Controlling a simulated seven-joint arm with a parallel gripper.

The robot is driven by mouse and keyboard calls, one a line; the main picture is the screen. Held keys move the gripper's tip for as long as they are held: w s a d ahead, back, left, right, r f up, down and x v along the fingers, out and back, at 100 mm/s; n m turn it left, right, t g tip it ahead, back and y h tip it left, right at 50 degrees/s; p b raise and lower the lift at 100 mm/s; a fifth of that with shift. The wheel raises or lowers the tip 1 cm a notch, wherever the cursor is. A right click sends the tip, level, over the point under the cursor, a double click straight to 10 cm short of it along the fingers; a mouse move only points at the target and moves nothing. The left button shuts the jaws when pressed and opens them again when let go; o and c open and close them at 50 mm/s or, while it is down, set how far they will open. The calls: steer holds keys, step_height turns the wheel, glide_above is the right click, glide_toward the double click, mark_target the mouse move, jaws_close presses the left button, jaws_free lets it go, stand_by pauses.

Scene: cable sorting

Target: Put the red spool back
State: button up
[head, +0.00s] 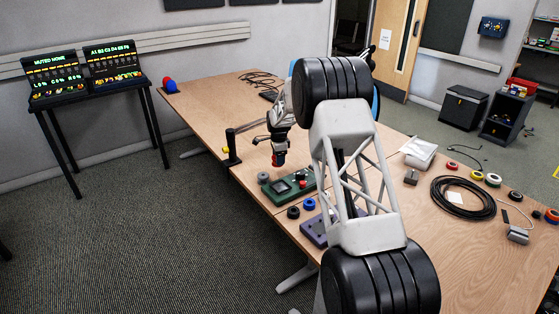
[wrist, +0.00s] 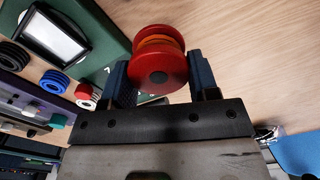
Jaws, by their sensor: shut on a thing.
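My gripper (head: 279,152) is shut on the red spool (wrist: 160,65). In the wrist view the spool has red flanges with an orange band between them, and it sits between the two dark fingers. The green board also shows in the wrist view (wrist: 106,52), left of and partly behind the spool. From these views I cannot tell the exact height of the spool above the table.
A black spool (head: 293,212) and a blue spool (head: 309,204) lie in front of the green board, near a purple board (head: 313,232) partly hidden by my arm. A black post (head: 231,147) stands left of my gripper. A black cable coil (head: 462,199) lies at right.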

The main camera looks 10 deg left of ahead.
steer(key=shift+w+a+f, duration=0.1)
steer(key=shift+w+f, duration=0.05)
steer(key=shift+w, duration=0.3)
steer(key=shift+f, duration=0.15)
steer(key=shift+f, duration=1.85)
steer(key=shift+f, duration=0.8)
steer(key=o, duration=1.4)
steer(key=shift+c, duration=0.2)
steer(key=shift+r, duration=0.1)
steer(key=shift+r, duration=3.35)
